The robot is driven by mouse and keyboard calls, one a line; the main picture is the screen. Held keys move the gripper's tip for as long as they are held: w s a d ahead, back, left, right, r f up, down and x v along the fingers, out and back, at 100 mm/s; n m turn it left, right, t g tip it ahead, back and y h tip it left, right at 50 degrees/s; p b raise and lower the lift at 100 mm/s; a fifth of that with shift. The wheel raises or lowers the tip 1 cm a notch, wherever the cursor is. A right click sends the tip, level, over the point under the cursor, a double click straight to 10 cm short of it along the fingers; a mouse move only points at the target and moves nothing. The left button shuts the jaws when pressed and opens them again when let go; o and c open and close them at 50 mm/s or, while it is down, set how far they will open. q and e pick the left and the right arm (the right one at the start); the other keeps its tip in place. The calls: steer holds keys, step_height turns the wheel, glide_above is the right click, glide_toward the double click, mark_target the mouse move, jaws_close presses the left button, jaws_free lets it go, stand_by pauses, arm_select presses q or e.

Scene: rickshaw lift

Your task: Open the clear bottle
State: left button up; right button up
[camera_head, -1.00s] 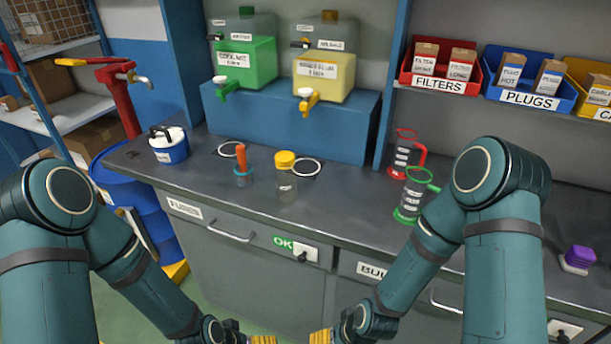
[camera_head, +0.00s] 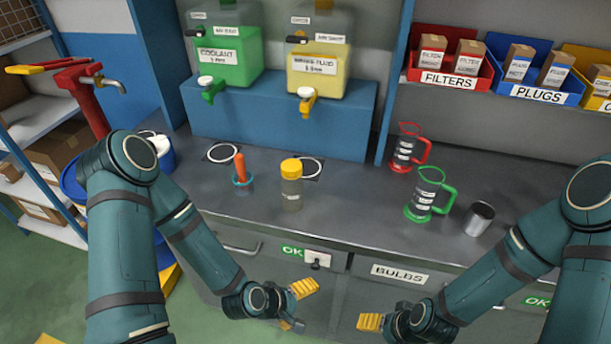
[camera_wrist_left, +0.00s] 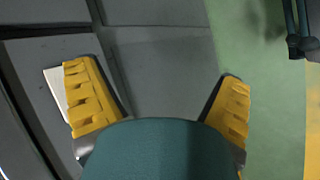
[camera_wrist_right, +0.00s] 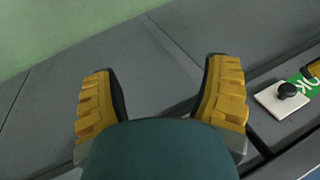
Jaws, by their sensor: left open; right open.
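The clear bottle (camera_head: 291,188) stands upright on the dark counter, with a yellow cap (camera_head: 291,168) on top. My left gripper (camera_head: 297,305) is open and empty in front of the cabinet, below and in front of the bottle. It also shows with its yellow fingers spread in the left wrist view (camera_wrist_left: 160,108). My right gripper (camera_head: 368,322) is lower right of the bottle in the head view. It is open and empty in the right wrist view (camera_wrist_right: 163,105). Neither gripper touches the bottle.
A small container with an orange-handled tool (camera_head: 241,175) stands just left of the bottle. Green (camera_head: 428,196) and red (camera_head: 405,150) jugs and a metal cup (camera_head: 480,218) stand to the right. Coolant and yellow fluid tanks sit on a blue stand (camera_head: 285,122) behind. Counter between bottle and jugs is clear.

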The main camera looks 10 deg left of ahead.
arm_select(q)
step_height(320, 180, up, 5)
steer(key=w+n+t+p, duration=0.2)
steer(key=n+t, duration=0.1)
steer(key=n, duration=0.3)
steer(key=n+t+y+p, duration=0.2)
steer(key=n+t+p, duration=0.55)
steer(key=n, duration=0.95)
glide_toward(287, 191)
steer(key=shift+t, duration=0.85)
steer(key=x, duration=0.2)
steer(key=f+x, duration=0.1)
steer(key=x, duration=0.2)
steer(key=b+x, duration=0.1)
steer(key=x, duration=0.1)
steer(key=shift+w+f, duration=0.25)
steer(key=shift+f, duration=0.15)
steer(key=x, duration=0.5)
steer(key=shift+d+r+p, duration=0.15)
steer(key=shift+d+p, duration=0.05)
steer(key=shift+p, duration=0.15)
arm_select(e)
step_height(287, 191, up, 11)
steer(key=shift+w+d+f, duration=0.15)
steer(key=shift+w+d, duration=0.15)
steer(key=shift+w, duration=0.1)
arm_select(q)
steer(key=c, duration=1.3)
